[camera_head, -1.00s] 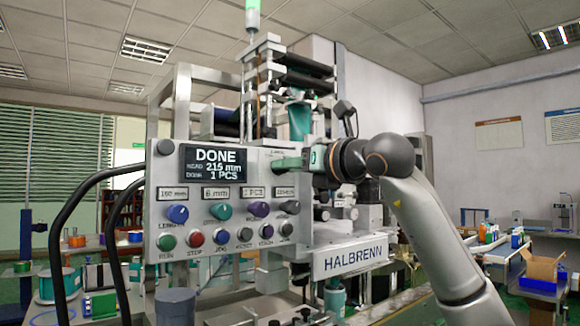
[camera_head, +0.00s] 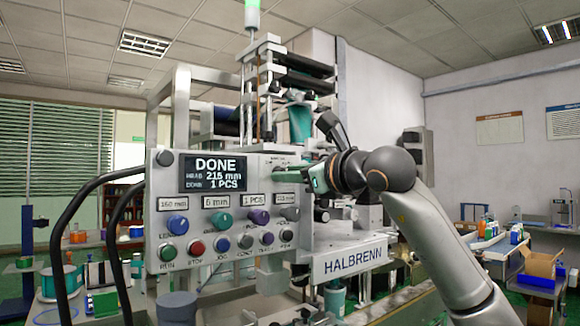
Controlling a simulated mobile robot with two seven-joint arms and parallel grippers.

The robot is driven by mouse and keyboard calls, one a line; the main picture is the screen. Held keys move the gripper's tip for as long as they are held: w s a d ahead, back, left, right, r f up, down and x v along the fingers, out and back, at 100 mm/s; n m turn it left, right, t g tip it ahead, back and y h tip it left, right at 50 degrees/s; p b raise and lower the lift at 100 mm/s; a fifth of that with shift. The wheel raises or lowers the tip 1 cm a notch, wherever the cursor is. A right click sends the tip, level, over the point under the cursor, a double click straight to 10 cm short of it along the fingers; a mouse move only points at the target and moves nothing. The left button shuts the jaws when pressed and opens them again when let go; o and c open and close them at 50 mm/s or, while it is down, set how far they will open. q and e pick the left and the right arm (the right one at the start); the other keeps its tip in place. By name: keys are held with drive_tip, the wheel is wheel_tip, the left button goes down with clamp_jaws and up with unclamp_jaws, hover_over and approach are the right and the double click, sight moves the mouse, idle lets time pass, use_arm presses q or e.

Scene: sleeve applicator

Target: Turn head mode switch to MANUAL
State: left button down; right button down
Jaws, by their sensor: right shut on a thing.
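The grey control panel (camera_head: 160,232) of the sleeve applicator faces me in the head view, with a lit display (camera_head: 214,171) reading DONE, 215 mm and 1 PCS. My right gripper (camera_head: 284,176) reaches in from the right, its fingers at the panel's upper right corner. It is shut on the head mode switch there. The fingers cover the switch, so its pointer and position cannot be read. The small lettering around it is too blurred to read. My left gripper is not in view.
Below the gripper sit a row of coloured knobs, such as the blue knob (camera_head: 177,224), and a row of push buttons, including the red STOP button (camera_head: 196,248). Black curved hoses (camera_head: 72,215) stand left of the panel. The HALBRENN plate (camera_head: 352,259) is at lower right.

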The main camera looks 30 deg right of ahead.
use_arm(q)
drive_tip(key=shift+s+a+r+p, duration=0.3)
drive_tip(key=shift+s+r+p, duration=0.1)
drive_tip(key=shift+p, duration=0.2)
use_arm(e)
drive_tip(key=n, duration=0.3)
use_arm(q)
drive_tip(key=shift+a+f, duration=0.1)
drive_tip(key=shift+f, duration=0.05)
use_arm(e)
drive_tip(key=c, duration=0.9)
unclamp_jaws()
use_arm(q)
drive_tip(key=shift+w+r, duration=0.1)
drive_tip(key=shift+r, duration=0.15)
use_arm(e)
drive_tip(key=o, duration=0.3)
